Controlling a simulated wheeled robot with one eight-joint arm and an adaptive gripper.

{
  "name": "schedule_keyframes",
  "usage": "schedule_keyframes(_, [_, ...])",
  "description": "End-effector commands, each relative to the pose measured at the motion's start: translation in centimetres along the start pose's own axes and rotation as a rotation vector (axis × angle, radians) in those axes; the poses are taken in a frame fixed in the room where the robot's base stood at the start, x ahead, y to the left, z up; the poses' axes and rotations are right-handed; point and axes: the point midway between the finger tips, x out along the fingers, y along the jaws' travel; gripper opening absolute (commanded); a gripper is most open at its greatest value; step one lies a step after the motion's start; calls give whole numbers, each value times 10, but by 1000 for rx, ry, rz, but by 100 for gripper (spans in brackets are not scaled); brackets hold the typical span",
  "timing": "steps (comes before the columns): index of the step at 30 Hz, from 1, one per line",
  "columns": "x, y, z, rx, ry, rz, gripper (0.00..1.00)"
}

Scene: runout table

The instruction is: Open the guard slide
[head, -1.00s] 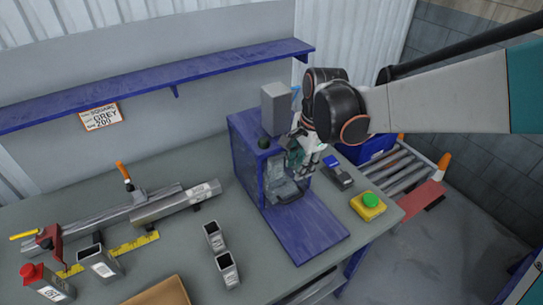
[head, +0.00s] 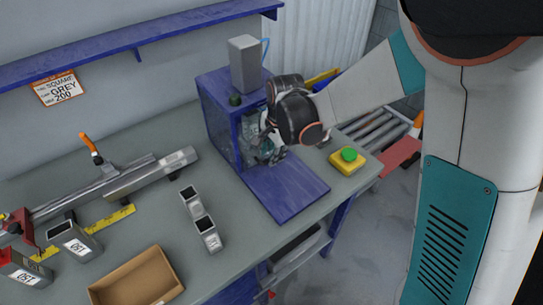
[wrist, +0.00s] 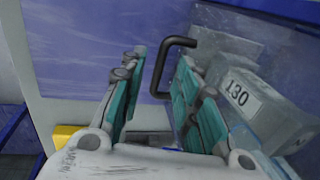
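The blue guard box (head: 222,130) stands on the bench with its front opening facing a blue plate (head: 288,190). My gripper (head: 262,150) is at that opening, mostly hidden by my wrist. In the wrist view my gripper (wrist: 158,90) has its two teal fingers apart. A black bent handle (wrist: 172,62) stands between the fingers, near their tips, with no clear grip on it. The handle appears to belong to the guard slide, whose clear panel is hard to make out. A grey block marked 130 (wrist: 262,105) lies beside the right finger.
A green button on a yellow base (head: 349,157) is right of the box. A cardboard tray (head: 138,278) is at the front. A long clamp rail (head: 120,185) lies at left.

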Motion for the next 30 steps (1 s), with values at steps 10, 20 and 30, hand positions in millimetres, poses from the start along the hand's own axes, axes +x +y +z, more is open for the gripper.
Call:
schedule_keyframes(10, [18,0,0,0,0,0,30])
schedule_keyframes(20, [18,0,0,0,0,0,0])
schedule_keyframes(30, [17,4,0,0,0,0,0])
